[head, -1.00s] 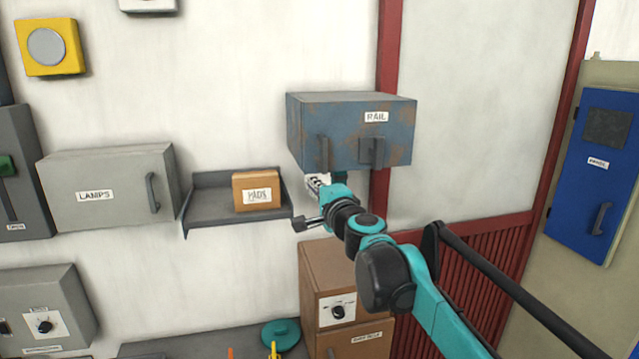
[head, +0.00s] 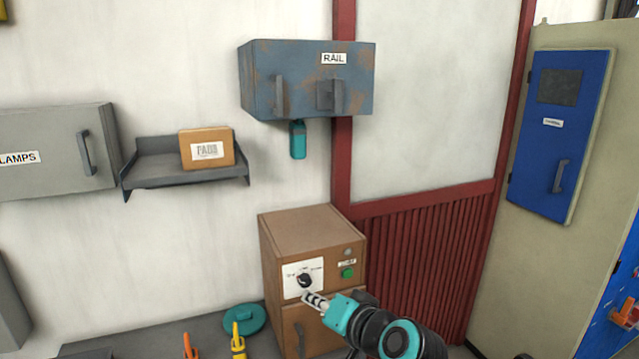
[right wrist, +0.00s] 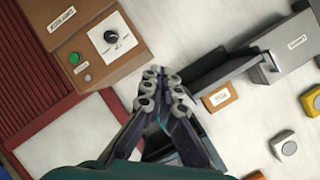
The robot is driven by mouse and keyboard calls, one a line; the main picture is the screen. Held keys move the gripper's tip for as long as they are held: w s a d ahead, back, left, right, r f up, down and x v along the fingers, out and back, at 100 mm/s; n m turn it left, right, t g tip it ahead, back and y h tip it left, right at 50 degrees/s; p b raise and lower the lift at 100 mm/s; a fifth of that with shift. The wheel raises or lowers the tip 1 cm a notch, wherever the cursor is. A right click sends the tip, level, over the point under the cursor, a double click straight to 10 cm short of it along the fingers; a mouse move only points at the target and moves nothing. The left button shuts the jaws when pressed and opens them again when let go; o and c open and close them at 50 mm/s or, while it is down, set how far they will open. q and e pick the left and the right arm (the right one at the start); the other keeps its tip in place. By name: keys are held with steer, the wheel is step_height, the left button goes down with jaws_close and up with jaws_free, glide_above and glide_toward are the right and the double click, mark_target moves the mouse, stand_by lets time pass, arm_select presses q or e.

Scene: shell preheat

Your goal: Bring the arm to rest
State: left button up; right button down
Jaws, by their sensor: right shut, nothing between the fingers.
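My right gripper (head: 316,301) is in the lower middle of the head view, in front of the brown cabinet (head: 305,231) and just below its black dial (head: 305,281). It is shut and empty. In the right wrist view its fingers (right wrist: 163,92) are together, with the cabinet's dial (right wrist: 111,36) up and to the left; I cannot tell from the views whether the fingers touch the cabinet. My left gripper is not in view.
The RAIL box (head: 306,80) hangs above, with a teal object (head: 298,140) under it. A shelf (head: 150,180) holds a PADS box (head: 206,148). A teal round lid (head: 244,318) lies on the bench. A blue panel door (head: 558,130) is at right.

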steer(key=s+d+f+n+g+h+b, duration=0.1)
steer(key=s+d+f+b, duration=0.3)
steer(key=f, duration=0.8)
steer(key=s+d+f+n+g+h+b, duration=0.1)
steer(key=s+d+f+h+b, duration=0.3)
steer(key=f, duration=0.8)
steer(key=s+d+f+g+h+b, duration=0.2)
steer(key=s+d+f+b, duration=0.2)
steer(key=s+d+f, duration=0.4)
steer(key=d+f, duration=0.3)
steer(key=f, duration=0.1)
steer(key=shift+n+g+h+b, duration=0.3)
steer(key=shift+n, duration=0.1)
